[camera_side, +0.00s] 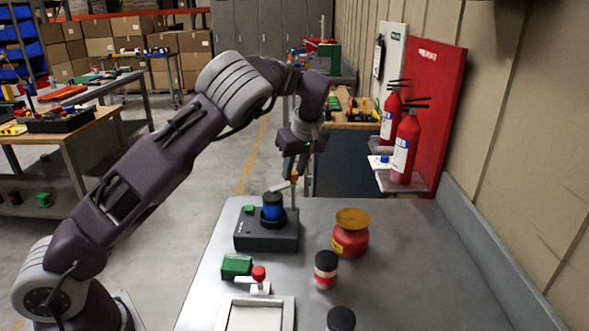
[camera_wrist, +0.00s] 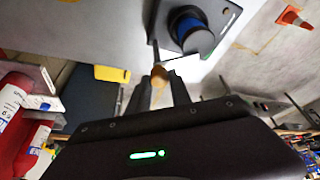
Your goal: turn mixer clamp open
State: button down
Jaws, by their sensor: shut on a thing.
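The mixer (camera_side: 266,240) is a dark box near the table's far left edge, with a blue-banded black container (camera_side: 272,208) on top. It also shows in the wrist view (camera_wrist: 222,13) at the top. The clamp (camera_side: 295,177) appears as a small orange-tan knob on a thin upright part beside the container. In the wrist view the tan knob (camera_wrist: 159,76) lies between the fingers. My gripper (camera_side: 294,174) points down at the mixer's far right side, and in the wrist view my gripper (camera_wrist: 162,82) is shut on the knob. The fingers partly hide the clamp.
A red jar with an amber top (camera_side: 350,234) stands right of the mixer. A red-and-black jar (camera_side: 326,270), a green block (camera_side: 237,265) and a red-knobbed white toggle clamp (camera_side: 259,280) are nearer. The table's right side is clear. Red extinguishers (camera_side: 405,150) stand by the wall.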

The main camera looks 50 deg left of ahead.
jog(key=m+t, duration=0.1)
jog(key=m, duration=0.2)
jog(key=shift+m+h, duration=0.3)
jog(key=m+t, duration=0.1)
jog(key=m, duration=0.1)
jog(key=m+h, duration=0.1)
jog(key=m, duration=0.1)
jog(key=shift+s+a+m+t, duration=0.2)
jog(key=shift+m+t, duration=0.1)
jog(key=shift+t, duration=0.1)
jog(key=m+h, duration=0.1)
jog(key=m, duration=0.2)
jog(key=shift+a+t, duration=0.1)
jog(key=shift+t, duration=0.2)
jog(key=shift+m+h, duration=0.8)
jog(key=shift+m, duration=1.1)
jog(key=c, duration=1.2)
grip_release()
jog(key=shift+r, duration=0.1)
